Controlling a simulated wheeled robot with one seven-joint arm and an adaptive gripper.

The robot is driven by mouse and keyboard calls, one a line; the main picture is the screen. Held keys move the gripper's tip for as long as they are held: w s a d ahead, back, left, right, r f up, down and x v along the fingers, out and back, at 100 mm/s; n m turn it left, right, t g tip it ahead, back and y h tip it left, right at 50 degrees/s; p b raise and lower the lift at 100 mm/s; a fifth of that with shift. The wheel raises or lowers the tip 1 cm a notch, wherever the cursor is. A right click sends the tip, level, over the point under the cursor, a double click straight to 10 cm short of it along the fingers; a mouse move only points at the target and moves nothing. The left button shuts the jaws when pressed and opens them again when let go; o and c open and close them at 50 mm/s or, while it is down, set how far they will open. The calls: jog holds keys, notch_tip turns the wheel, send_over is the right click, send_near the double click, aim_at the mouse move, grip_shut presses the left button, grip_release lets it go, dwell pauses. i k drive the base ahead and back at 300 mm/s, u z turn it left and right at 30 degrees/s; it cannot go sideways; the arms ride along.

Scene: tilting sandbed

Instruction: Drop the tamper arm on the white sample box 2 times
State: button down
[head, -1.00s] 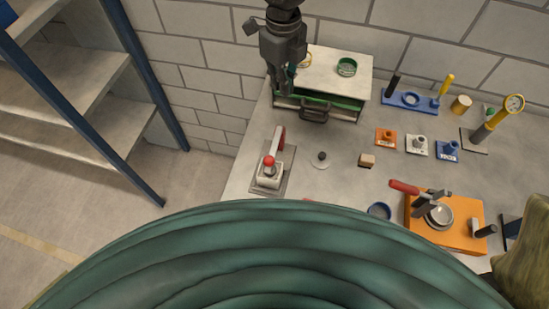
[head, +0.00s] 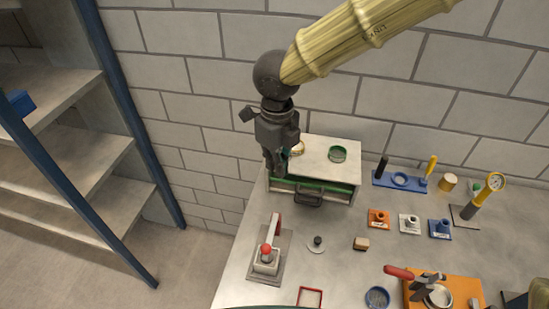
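The tamper stands on a grey base plate (head: 287,251) at the left front of the bench in the head view. Its red arm (head: 276,224) runs toward the front and ends in a red knob (head: 266,249). The white sample box (head: 265,267) is under the knob; I cannot tell whether the arm touches it. My gripper (head: 273,170) hangs well behind the tamper, over or beside the left end of the drawer cabinet, apart from the tamper. Its fingers are dark and small, so their opening is unclear.
The drawer cabinet (head: 325,160) stands against the wall, a green ring on top. A dark knob on a disc (head: 317,243) and a tan block (head: 361,243) lie right of the tamper. A red frame (head: 310,297) and blue dish (head: 377,298) are in front. Shelves stand left.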

aim_at(266, 256)
jog(key=k, duration=1.5)
